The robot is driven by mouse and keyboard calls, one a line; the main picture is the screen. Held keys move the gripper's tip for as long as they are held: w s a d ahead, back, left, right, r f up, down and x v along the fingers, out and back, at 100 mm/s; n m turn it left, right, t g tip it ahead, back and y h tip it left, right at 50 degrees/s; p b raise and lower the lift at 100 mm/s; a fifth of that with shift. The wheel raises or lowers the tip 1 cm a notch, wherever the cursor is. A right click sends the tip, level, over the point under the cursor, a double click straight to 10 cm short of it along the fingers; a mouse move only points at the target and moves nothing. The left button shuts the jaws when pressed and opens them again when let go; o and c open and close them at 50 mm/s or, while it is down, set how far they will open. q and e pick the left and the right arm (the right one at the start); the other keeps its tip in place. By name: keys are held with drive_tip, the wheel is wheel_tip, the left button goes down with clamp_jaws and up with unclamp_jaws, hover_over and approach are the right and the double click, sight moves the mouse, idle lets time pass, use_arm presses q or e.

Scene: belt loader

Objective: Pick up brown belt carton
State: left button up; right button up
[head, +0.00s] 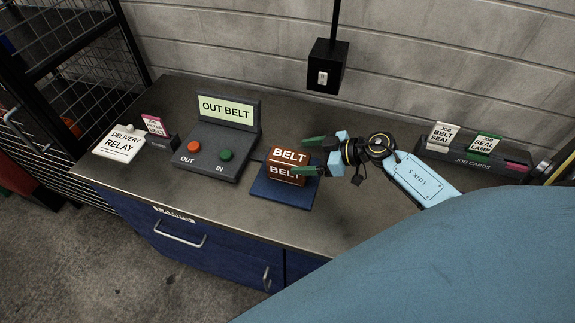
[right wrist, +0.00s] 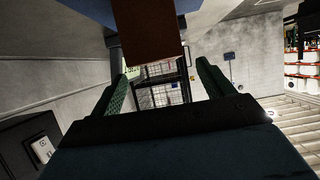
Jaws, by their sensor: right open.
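The brown belt carton (head: 287,160) carries white BELT lettering and sits on a dark blue pad (head: 274,192) on the counter. My right gripper (head: 308,156) reaches in from the right, its green fingers open, one at the carton's far side and one at its near side. Whether the fingers touch the carton cannot be told. In the right wrist view the carton (right wrist: 150,35) shows as a brown block ahead of the open fingers (right wrist: 164,88). My left gripper is not in view.
A dark control box (head: 205,150) with an OUT BELT screen and red and green buttons stands left of the pad. A DELIVERY RELAY card (head: 120,144) lies at the far left. A job card holder (head: 473,158) stands at the right. A black outlet box (head: 326,66) hangs behind.

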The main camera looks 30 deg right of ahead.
sight(289, 157)
drive_tip(key=shift+x, duration=1.05)
drive_tip(key=x, duration=0.3)
drive_tip(key=shift+w+a+f+b, duration=0.1)
drive_tip(key=shift+w+f+b, duration=0.05)
drive_tip(key=shift+f+b, duration=0.15)
drive_tip(key=c, duration=1.1)
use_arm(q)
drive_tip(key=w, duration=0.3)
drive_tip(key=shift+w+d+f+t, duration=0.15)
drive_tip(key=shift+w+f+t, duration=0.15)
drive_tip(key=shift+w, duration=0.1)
use_arm(e)
drive_tip(key=c, duration=0.3)
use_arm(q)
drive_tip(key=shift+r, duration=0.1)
use_arm(e)
drive_tip(key=shift+r, duration=0.15)
